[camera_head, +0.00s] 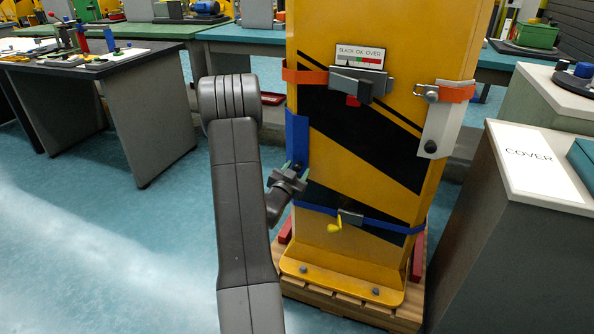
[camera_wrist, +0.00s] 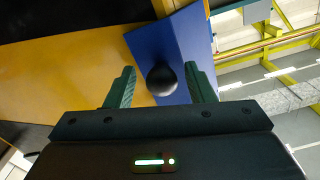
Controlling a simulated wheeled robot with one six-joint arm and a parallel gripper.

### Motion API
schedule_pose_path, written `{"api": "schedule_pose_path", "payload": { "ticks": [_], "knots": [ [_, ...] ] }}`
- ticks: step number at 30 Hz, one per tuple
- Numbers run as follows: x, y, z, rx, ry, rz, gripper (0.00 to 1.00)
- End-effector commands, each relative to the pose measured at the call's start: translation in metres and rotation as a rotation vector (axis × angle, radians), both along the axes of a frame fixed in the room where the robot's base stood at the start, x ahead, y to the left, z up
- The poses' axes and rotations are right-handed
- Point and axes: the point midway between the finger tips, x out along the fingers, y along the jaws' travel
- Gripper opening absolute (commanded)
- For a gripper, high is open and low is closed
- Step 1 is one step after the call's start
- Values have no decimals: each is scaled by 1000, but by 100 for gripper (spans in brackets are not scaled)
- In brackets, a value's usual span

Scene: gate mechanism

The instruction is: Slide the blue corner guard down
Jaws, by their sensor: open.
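The blue corner guard (camera_head: 297,130) sits on the left edge of the yellow and black gate post, just below the orange strap and above the blue strap. In the wrist view the guard (camera_wrist: 172,40) carries a round black knob (camera_wrist: 162,78). My gripper (camera_head: 293,166) is at the guard's lower end. In the wrist view my gripper (camera_wrist: 159,67) is open, its green fingers on either side of the knob, with gaps visible on both sides. In the head view the knob is hard to make out behind the fingers.
The orange strap (camera_head: 310,76) has a buckle (camera_head: 362,85) under a slack gauge (camera_head: 359,56). A white corner guard (camera_head: 440,138) is on the post's right edge. The blue strap (camera_head: 379,224) runs lower down. A cabinet with a COVER label (camera_head: 530,158) stands at right.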

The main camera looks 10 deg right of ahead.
Motion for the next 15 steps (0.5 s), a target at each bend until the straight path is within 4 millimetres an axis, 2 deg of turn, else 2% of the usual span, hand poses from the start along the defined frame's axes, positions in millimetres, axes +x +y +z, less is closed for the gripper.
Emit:
{"api": "schedule_pose_path", "payload": {
  "ticks": [5,15],
  "knots": [
    [-25,18,1,1,3,3,49],
    [-87,60,0,1,4,4,49]
  ]
}}
